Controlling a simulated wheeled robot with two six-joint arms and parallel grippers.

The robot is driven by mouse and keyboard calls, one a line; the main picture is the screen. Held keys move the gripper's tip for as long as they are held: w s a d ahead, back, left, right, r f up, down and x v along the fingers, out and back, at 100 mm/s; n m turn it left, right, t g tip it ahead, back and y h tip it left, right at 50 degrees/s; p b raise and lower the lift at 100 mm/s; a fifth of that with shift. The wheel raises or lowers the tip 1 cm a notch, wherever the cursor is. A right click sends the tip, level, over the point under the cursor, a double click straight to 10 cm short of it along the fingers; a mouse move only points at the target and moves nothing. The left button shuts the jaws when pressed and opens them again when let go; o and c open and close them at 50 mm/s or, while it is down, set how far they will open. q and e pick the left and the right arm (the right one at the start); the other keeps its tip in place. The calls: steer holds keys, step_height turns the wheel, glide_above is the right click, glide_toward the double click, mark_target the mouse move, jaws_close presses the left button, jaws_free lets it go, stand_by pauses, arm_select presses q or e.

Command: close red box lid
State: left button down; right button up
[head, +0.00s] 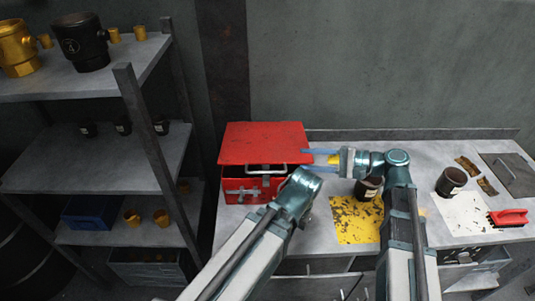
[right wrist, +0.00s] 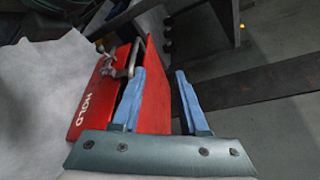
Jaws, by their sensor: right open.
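The red box (head: 240,187) stands at the left end of the workbench, with metal latches and a handle on its front. Its red lid (head: 262,142) slants over the box and looks partly raised; the exact angle is hard to tell. My right gripper (head: 309,157) is open at the lid's right edge, its blue fingers pointing left. In the right wrist view, the red lid (right wrist: 156,92) shows between and beyond the open fingers (right wrist: 160,85), beside a red face marked MOLD (right wrist: 88,104). Contact is unclear. My left arm reaches up in front of the box; its gripper does not show.
A metal shelf (head: 95,160) with cups and a blue bin (head: 90,212) stands at the left. The wall is close behind.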

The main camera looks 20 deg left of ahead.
arm_select(q)
steer(key=shift+r, duration=0.1)
arm_select(e)
steer(key=shift+d+r, duration=0.1)
steer(key=shift+d, duration=0.45)
steer(key=m+b, duration=0.2)
steer(key=b, duration=0.1)
glide_toward(272, 172)
arm_select(q)
step_height(272, 172, down, 6)
steer(key=b, duration=0.3)
steer(key=shift+f, duration=0.25)
arm_select(e)
steer(key=shift+g+h, duration=0.4)
steer(key=x, duration=1.2)
steer(key=shift+w+r, duration=0.15)
steer(key=shift+r, duration=0.2)
jaws_close()
